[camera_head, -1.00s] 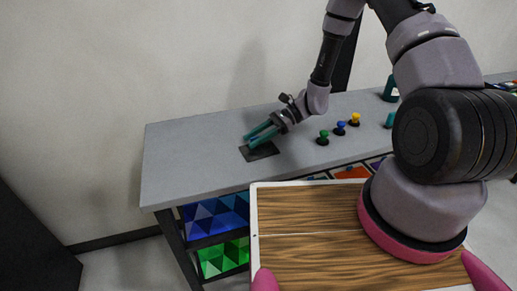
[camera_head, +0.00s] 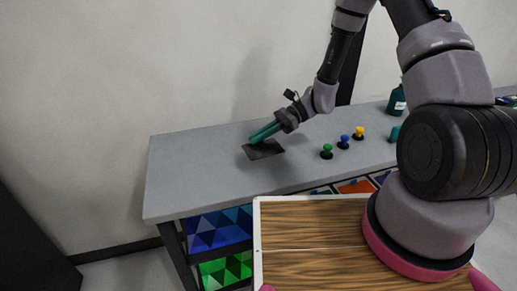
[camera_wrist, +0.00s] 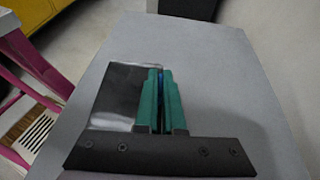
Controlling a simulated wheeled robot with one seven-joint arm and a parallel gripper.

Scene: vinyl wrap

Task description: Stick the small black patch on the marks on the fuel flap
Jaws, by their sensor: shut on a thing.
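The small black patch (camera_head: 264,152) is a thin, dark, glossy rectangle at the left part of the grey table. In the wrist view the patch (camera_wrist: 122,92) shows mostly left of my fingers, with pale reflections on it. My gripper (camera_head: 256,137) points down-left at it, its teal fingers close together. In the wrist view my gripper (camera_wrist: 160,74) is shut on the patch, and the fingers hide part of it. A bit of blue shows between the fingers. I cannot tell whether the patch is fully clear of the table. The fuel flap and its marks are not recognisable in view.
The grey table (camera_head: 190,175) is bare around the patch. Green (camera_head: 326,151), blue (camera_head: 344,141) and yellow (camera_head: 359,132) knobbed objects stand to the right, with a teal bottle (camera_head: 396,101) behind. Blue (camera_head: 217,230) and green (camera_head: 225,270) patterned bins sit below the table.

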